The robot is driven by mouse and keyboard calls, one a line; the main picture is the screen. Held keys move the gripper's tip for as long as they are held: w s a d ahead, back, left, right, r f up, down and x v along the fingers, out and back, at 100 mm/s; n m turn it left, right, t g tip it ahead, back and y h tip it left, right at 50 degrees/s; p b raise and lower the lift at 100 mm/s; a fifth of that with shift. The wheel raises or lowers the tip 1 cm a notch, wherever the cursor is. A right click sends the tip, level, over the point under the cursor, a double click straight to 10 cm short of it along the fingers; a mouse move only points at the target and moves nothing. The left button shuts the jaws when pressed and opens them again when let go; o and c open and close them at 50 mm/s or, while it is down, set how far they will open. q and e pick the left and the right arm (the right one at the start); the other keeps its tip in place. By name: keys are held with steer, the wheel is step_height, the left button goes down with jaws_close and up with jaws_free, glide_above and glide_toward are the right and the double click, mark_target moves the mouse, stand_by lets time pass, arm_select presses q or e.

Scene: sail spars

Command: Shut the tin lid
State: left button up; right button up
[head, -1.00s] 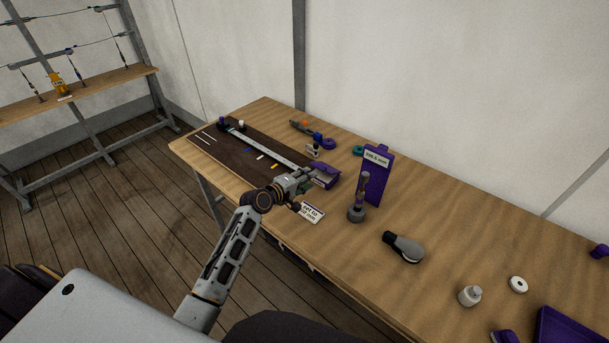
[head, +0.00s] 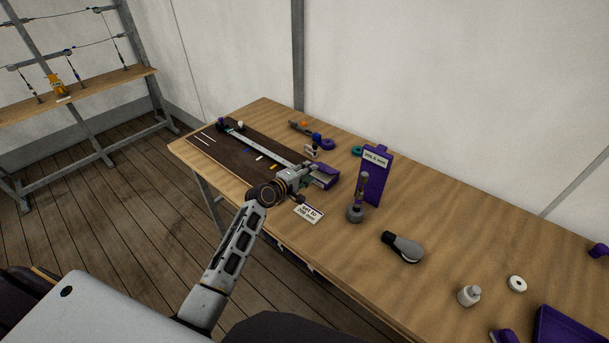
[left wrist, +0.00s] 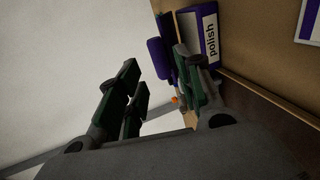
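The purple tin (head: 326,182) stands at the near right end of the dark mat on the bench. In the left wrist view the tin (left wrist: 198,40) shows a white "polish" label, and a rounded purple part (left wrist: 159,57), perhaps its lid, sits beside it; I cannot tell how far the lid stands open. My left gripper (head: 305,176) is right at the tin in the head view and hides part of it. In the left wrist view its green-padded fingers (left wrist: 156,85) are apart, with the purple part beyond the gap. Contact is not clear. My right gripper is not in view.
A long metal bar (head: 265,148) lies on the dark mat (head: 212,150). A "set to" card (head: 308,213) lies in front of the tin. An upright purple sign board (head: 375,180) and a grey-based tool (head: 356,213) stand to the right. A grey-and-black object (head: 403,247) lies nearer.

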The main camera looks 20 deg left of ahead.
arm_select(q)
steer(key=shift+b+x, duration=1.25)
steer(key=shift+x, duration=1.5)
steer(key=shift+w+f, duration=0.1)
steer(key=shift+w, duration=0.05)
steer(key=shift+c, duration=0.3)
steer(key=c, duration=0.7)
